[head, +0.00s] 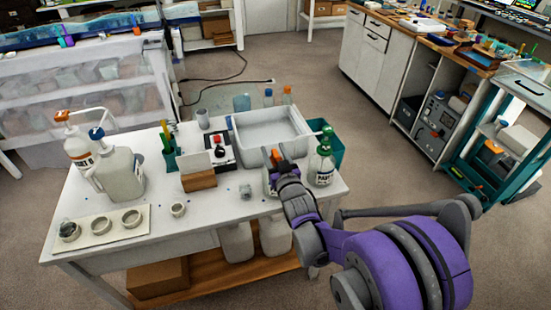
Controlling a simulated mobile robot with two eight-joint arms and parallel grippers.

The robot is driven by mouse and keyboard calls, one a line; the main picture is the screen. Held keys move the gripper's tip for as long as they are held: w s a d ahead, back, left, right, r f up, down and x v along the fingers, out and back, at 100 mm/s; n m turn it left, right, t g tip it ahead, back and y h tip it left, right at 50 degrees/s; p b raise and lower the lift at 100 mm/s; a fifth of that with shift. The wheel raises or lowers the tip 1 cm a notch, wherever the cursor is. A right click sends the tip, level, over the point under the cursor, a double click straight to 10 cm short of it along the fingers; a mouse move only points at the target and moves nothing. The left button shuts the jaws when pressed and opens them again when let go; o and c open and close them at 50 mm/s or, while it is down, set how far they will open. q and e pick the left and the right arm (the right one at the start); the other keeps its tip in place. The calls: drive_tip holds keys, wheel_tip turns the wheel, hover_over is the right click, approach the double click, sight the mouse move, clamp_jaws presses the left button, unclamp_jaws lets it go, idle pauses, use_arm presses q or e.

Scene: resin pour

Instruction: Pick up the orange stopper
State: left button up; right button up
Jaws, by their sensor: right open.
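A small orange piece, likely the orange stopper (276,156), shows right at the fingertips of my right gripper (280,168). It seems to sit on top of a pale container (267,180), which my gripper partly hides. My right gripper is open and reaches in from the lower right over the front right of the white table (225,208). I cannot tell whether its fingers touch the orange piece. My left gripper is not in view.
A green-capped bottle (322,165) stands close to the right of my gripper. A white tray (268,134) lies behind it, with small bottles beyond, one orange-capped (287,95). Pump bottles (120,172) and a mat with cups (98,238) are at left. The table's front middle is fairly clear.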

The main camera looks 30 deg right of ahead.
drive_tip(key=shift+x, duration=0.9)
drive_tip(key=shift+s, duration=0.1)
clamp_jaws()
wheel_tip(320, 180, up, 13)
drive_tip(key=p, duration=0.4)
drive_tip(key=shift+r, duration=0.25)
drive_tip(key=shift+f, duration=0.15)
